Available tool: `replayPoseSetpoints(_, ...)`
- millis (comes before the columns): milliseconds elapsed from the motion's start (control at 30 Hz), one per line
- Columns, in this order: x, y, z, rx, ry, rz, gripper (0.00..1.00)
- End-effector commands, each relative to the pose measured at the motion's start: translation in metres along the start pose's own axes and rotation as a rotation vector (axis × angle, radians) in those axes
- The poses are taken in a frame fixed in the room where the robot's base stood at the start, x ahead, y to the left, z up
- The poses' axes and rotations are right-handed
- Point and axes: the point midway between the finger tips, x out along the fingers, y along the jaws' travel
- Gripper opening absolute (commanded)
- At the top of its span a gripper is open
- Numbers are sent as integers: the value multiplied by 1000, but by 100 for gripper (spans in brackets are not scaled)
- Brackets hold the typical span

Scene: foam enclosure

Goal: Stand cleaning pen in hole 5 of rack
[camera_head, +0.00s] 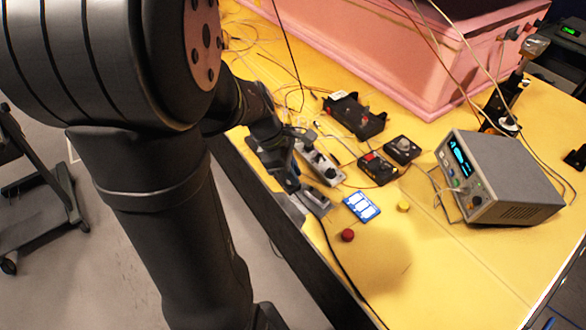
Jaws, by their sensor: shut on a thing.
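My gripper (292,178) is at the end of my dark arm, low over the left edge of the yellow table. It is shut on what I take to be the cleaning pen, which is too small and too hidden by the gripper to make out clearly. The rack looks to be the light grey block with dark holes (321,166), just right of my gripper. Hole numbers cannot be read, and part of the block's left side is hidden. I cannot tell whether the pen touches the rack.
Black devices (354,115) and a small black box with red (376,168) stand behind the rack. A blue-white card (361,206), a red knob (347,235) and a yellow cap (403,206) lie in front. A grey instrument (500,180) stands right. Loose cables cross the table (450,270).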

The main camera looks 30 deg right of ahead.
Motion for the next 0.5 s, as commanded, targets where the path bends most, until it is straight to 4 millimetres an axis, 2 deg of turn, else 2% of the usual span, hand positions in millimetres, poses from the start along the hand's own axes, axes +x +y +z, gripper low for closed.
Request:
replayPoseSetpoints(33,0,0,0,0,0,0,22)
replayPoseSetpoints(133,0,0,0,0,0,0,42)
replayPoseSetpoints(500,-5,0,0,0,0,1,42)
